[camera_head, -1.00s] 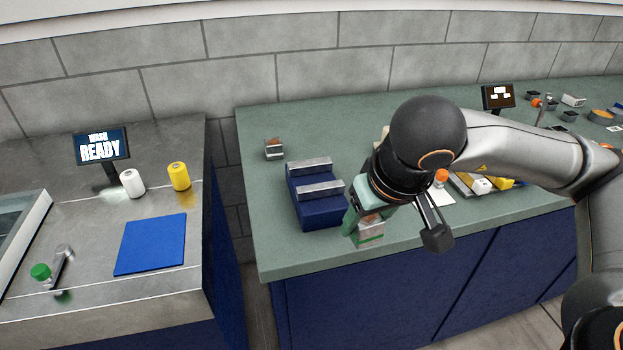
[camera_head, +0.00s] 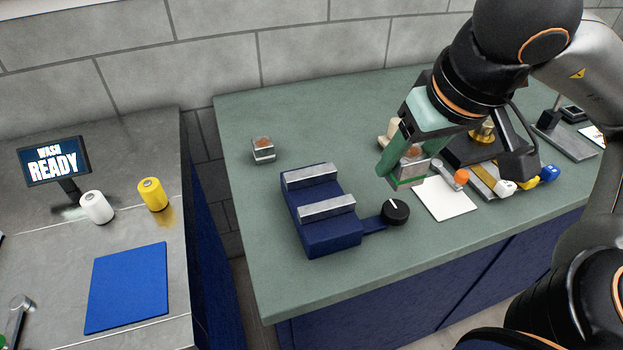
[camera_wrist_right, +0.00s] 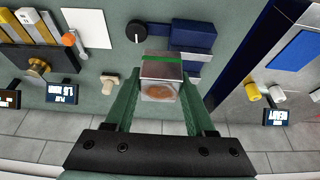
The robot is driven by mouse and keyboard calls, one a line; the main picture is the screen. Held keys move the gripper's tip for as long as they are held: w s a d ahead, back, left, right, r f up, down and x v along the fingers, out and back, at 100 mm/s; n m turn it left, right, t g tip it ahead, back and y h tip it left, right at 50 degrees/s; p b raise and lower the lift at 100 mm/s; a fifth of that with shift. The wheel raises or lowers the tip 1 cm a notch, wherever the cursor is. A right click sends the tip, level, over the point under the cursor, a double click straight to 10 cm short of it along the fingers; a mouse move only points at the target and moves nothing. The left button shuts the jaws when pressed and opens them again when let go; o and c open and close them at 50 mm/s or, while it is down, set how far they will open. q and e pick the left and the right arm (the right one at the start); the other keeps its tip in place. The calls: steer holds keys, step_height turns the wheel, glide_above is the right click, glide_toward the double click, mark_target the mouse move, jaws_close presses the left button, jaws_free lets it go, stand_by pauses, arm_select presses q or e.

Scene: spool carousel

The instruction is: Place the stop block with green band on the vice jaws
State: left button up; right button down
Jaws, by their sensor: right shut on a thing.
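The stop block with green band (camera_head: 411,173) is a small silvery block with a green stripe and a brownish patch. My right gripper (camera_head: 402,172) is shut on it and holds it above the green bench, to the right of the vice. The block also shows between the fingers in the right wrist view (camera_wrist_right: 161,78). The vice (camera_head: 330,236) is blue with two parallel grey vice jaws (camera_head: 327,208), a gap between them, and nothing on them. My left gripper is not in view.
A black knob (camera_head: 395,212) sits at the vice's right side. A similar small block (camera_head: 263,150) stands behind the vice. A white sheet (camera_head: 447,198) and several tools lie to the right. A steel counter with a blue mat (camera_head: 127,287) is at left, across a gap.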

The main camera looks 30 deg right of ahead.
steer(key=shift+w+a+r+p, duration=0.1)
steer(key=shift+w+a+p, duration=0.05)
steer(key=shift+w+p, duration=0.25)
steer(key=w+a+f+p, duration=0.2)
steer(key=w+f, duration=0.1)
steer(key=w, duration=0.3)
glide_toward(316, 192)
steer(key=shift+w+d+f, duration=0.45)
steer(key=shift+w+f, duration=0.1)
steer(key=shift+w, duration=0.2)
steer(key=x, duration=0.4)
steer(key=shift+s+a+f, duration=0.15)
steer(key=shift+s+a, duration=0.1)
steer(key=shift+a, duration=0.05)
steer(key=shift+f, duration=0.1)
steer(key=shift+f, duration=0.2)
steer(key=shift+c, duration=1.2)
jaws_free()
steer(key=shift+s, duration=0.1)
